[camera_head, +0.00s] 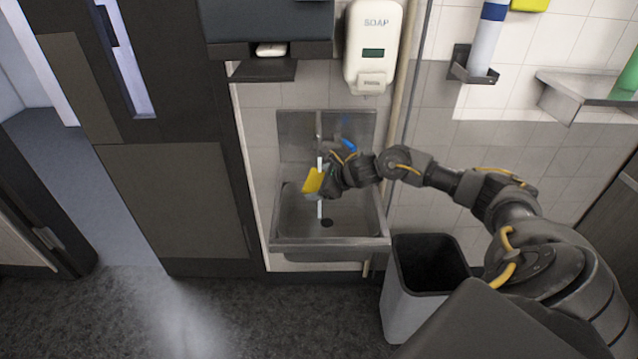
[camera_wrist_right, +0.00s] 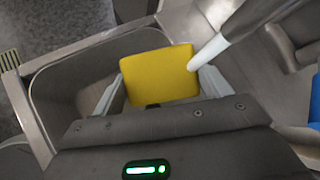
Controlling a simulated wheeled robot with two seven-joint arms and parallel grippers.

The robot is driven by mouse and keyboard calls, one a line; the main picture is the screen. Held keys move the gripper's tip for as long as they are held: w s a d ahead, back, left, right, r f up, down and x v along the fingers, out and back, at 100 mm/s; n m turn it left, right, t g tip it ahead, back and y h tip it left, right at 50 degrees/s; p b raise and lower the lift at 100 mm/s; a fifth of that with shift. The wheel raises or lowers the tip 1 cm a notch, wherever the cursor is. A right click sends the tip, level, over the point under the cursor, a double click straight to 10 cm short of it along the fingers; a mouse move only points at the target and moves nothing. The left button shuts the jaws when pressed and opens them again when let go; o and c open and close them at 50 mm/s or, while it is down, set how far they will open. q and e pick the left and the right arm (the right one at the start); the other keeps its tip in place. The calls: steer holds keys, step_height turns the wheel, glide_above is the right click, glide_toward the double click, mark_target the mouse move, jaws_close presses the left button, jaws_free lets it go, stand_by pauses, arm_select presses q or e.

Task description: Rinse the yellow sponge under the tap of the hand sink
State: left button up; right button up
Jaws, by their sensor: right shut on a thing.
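The yellow sponge (camera_head: 313,181) is held over the basin of the hand sink (camera_head: 283,240). My right gripper (camera_head: 325,180) is shut on it, and the wrist view shows the sponge (camera_wrist_right: 160,75) between the two fingers. The tap (camera_wrist_right: 255,15) comes in from the upper right of the wrist view, and a white stream (camera_wrist_right: 206,52) runs from its end to the sponge's edge. In the head view the white stream (camera_head: 319,209) also shows below the sponge. My left gripper is out of view.
A soap dispenser (camera_head: 373,48) hangs on the wall above right of the sink. A bin (camera_head: 403,303) stands on the floor right of the sink, beneath my right arm. A dark door (camera_head: 180,205) is on the left. A steel shelf (camera_head: 585,88) is at the right.

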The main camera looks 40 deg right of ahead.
steer(key=shift+s, duration=0.1)
steer(key=shift+s+a, duration=0.25)
steer(key=shift+s, duration=0.4)
steer(key=shift+s+a, duration=0.25)
steer(key=shift+s, duration=0.4)
steer(key=s, duration=0.1)
steer(key=s+a, duration=0.1)
steer(key=s, duration=0.1)
steer(key=s+b, duration=0.1)
steer(key=shift+s+a, duration=0.35)
steer(key=shift+s, duration=0.05)
stand_by(0.4)
steer(key=s+a+r+p, duration=0.1)
steer(key=s+r, duration=0.3)
steer(key=shift+s+a, duration=0.3)
steer(key=shift+s, duration=0.1)
stand_by(0.4)
